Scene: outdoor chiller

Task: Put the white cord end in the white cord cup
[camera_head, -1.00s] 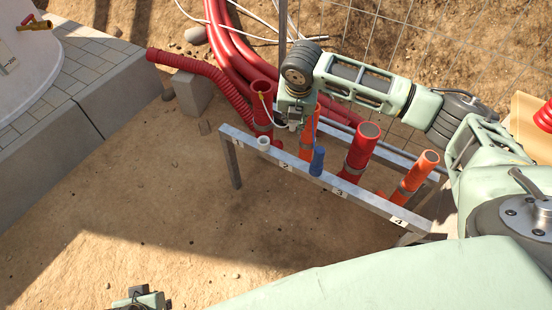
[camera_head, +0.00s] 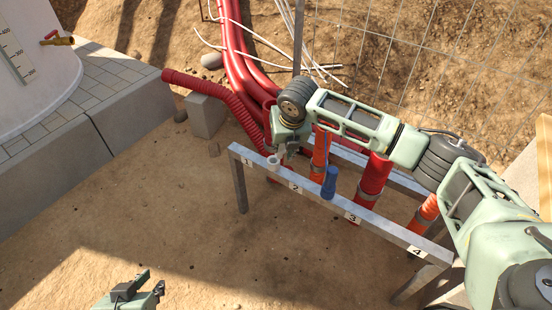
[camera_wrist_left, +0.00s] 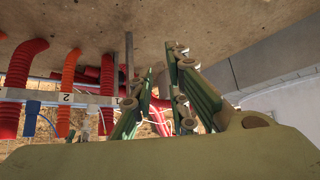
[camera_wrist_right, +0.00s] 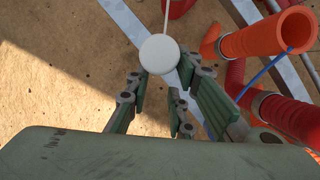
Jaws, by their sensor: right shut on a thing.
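The white cord end (camera_wrist_right: 159,54) is a round white piece between the fingertips of my right gripper (camera_wrist_right: 160,72), with its cord running up toward a red pipe. The gripper is shut on it. In the head view my right gripper (camera_head: 284,150) hangs just behind and above the white cup (camera_head: 272,163), which sits on the metal rail between labels 1 and 2. Whether the cord end touches the cup cannot be told. My left gripper (camera_head: 138,287) is at the bottom left, empty, its fingers apart in the left wrist view (camera_wrist_left: 160,75).
The numbered metal rail (camera_head: 320,205) crosses in front of red and orange pipes (camera_head: 374,176). A blue cup (camera_head: 330,182) stands on it between labels 2 and 3. A concrete ledge (camera_head: 60,165) and white tank (camera_head: 35,60) are at left. The sandy ground in front is clear.

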